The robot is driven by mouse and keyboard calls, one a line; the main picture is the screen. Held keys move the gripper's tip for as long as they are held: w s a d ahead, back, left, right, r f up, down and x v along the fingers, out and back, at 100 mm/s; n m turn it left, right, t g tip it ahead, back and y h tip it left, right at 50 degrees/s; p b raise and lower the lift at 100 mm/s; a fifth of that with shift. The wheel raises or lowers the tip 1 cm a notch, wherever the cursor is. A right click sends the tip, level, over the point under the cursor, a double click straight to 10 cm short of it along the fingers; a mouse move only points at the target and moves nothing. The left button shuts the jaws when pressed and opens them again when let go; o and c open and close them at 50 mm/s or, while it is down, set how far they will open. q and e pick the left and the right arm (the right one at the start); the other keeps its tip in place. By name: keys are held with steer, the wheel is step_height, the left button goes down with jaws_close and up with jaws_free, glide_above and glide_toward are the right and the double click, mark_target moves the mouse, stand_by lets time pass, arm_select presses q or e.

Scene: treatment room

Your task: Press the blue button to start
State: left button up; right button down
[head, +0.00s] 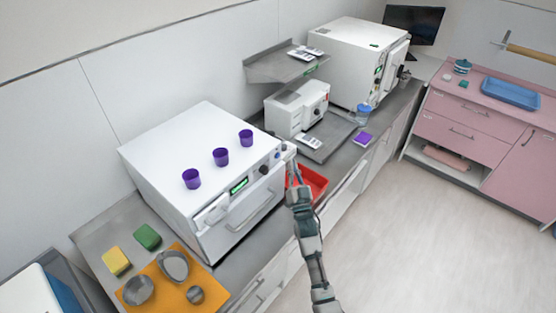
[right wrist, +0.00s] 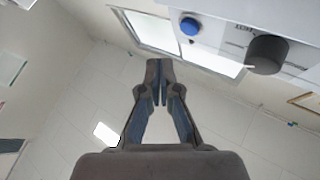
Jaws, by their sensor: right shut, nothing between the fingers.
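The blue button (right wrist: 189,25) is round and sits on the white front panel of a machine, at the top of the right wrist view. A dark knob (right wrist: 267,54) is on the same panel, right of the button. In the head view the white machine (head: 190,145) stands on the counter at the left, with a green display on its front. My right gripper (head: 291,168) is near the right end of that front. Its fingers, together and empty, show in the right wrist view (right wrist: 159,75), below and left of the button and apart from it in the picture. My left gripper is out of view.
Purple cups (head: 220,157) stand on the machine. A red tray (head: 313,182) lies right beside my right gripper. A smaller white device (head: 296,108) stands behind it on the counter. An orange mat (head: 176,252) with metal bowls is at the front left. The floor at right is clear.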

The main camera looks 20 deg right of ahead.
mark_target(278, 155)
steer(key=shift+w+a+b, duration=0.2)
steer(key=shift+w+a, duration=0.2)
steer(key=shift+w, duration=0.25)
steer(key=shift+w+a+b, duration=0.2)
steer(key=shift+w+a, duration=0.2)
steer(key=shift+w, duration=0.2)
steer(key=shift+w+r, duration=0.1)
stand_by(0.5)
steer(key=shift+w+a, duration=0.15)
steer(key=shift+w, duration=0.1)
steer(key=shift+w+a, duration=0.2)
steer(key=shift+w, duration=0.1)
stand_by(0.8)
steer(key=shift+s, duration=0.1)
steer(key=shift+s+d+p, duration=0.35)
steer(key=shift+s+d, duration=0.05)
steer(key=shift+s, duration=0.25)
